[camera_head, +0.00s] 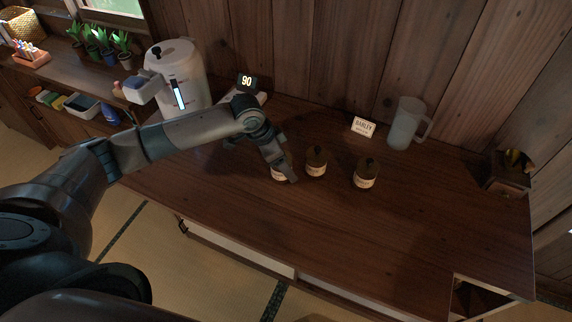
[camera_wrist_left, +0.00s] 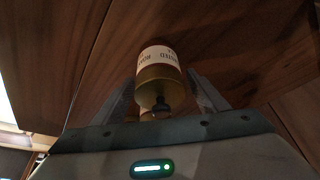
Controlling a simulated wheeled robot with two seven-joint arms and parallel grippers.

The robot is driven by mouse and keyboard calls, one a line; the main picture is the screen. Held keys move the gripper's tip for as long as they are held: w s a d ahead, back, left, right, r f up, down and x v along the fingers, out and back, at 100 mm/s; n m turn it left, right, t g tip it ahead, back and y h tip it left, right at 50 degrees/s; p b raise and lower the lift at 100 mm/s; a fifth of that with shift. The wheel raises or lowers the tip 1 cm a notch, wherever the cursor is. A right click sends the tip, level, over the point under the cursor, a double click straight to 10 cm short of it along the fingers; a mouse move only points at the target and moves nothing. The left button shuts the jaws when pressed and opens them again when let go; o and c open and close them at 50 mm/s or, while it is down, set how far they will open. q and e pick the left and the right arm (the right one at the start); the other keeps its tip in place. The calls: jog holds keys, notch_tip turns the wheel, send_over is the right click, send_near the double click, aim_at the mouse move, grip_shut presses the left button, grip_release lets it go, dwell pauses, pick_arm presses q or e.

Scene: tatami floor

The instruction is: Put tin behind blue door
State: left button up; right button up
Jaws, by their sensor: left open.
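Several brass-coloured tins with dark knobs and pale labels are on the wooden counter (camera_head: 400,220). One tin (camera_head: 279,175) is partly hidden by my left gripper (camera_head: 283,172); a middle tin (camera_head: 316,168) and a right tin (camera_head: 365,181) stand clear to its right. In the left wrist view, a tin (camera_wrist_left: 158,68) with a white label lies between the fingers of my left gripper (camera_wrist_left: 163,82), which are open on either side of it. The label appears upside down and is hard to read. No blue door shows in either view. My right gripper is out of view.
A small sign reading BARLEY (camera_head: 363,127) and a frosted pitcher (camera_head: 405,125) stand at the back. A white dispenser (camera_head: 181,75) and a display reading 90 (camera_head: 247,82) are at the left. A dark box (camera_head: 508,172) is at the right. The counter's front middle is clear.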

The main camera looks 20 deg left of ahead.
pick_arm(q)
jog(key=b+v, duration=0.1)
jog(key=v, duration=0.9)
jog(key=shift+r+b, duration=0.1)
jog(key=shift+b, duration=0.25)
jog(key=shift+r, duration=0.35)
jog(key=shift+s, duration=0.1)
